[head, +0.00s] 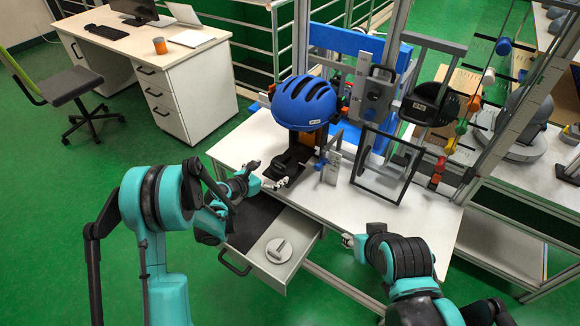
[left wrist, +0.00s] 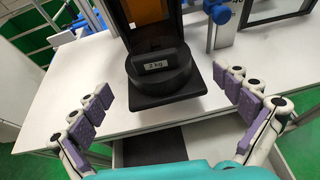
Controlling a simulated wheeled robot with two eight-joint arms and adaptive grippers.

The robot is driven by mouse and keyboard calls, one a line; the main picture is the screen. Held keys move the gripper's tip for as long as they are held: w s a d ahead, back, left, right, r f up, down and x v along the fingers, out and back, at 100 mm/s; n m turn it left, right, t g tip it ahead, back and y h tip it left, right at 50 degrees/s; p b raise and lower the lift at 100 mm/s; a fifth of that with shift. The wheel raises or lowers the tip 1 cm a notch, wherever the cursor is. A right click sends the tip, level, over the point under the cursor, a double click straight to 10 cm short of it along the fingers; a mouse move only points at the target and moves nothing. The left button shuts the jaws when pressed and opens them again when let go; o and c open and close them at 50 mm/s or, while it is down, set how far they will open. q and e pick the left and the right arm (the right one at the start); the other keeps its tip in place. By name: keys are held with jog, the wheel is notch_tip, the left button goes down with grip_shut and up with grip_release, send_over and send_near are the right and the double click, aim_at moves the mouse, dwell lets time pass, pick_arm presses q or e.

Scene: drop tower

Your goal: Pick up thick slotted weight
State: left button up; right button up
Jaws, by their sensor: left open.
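A thick black slotted weight (left wrist: 160,78) with a "2 kg" label on its raised block sits on a black square plate (left wrist: 205,108) in the left wrist view. In the head view the dark weight (head: 287,163) lies on the white table below the blue helmet. My left gripper (head: 268,175) is open in front of it. In the left wrist view its purple-padded fingers (left wrist: 163,92) are spread wide to either side of the weight, with nothing between them. My right gripper (head: 350,240) is low over the table's front edge; its jaws are not clear.
The blue helmet (head: 305,101) is above the weight. A black frame (head: 385,165) stands to the right on the table. The drawer (head: 290,268) below is open, with a silver slotted disc (head: 279,251) in it. The tabletop's front right is clear.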

aim_at(278, 169)
pick_arm(q)
jog(key=b+x, duration=0.3)
jog(key=x, duration=0.3)
jog(key=shift+w+f, duration=0.25)
jog(key=shift+w, duration=0.1)
jog(key=shift+w+d+f, duration=0.1)
jog(key=shift+w+d, duration=0.25)
jog(key=c, duration=1.7)
jog(key=shift+r, duration=0.25)
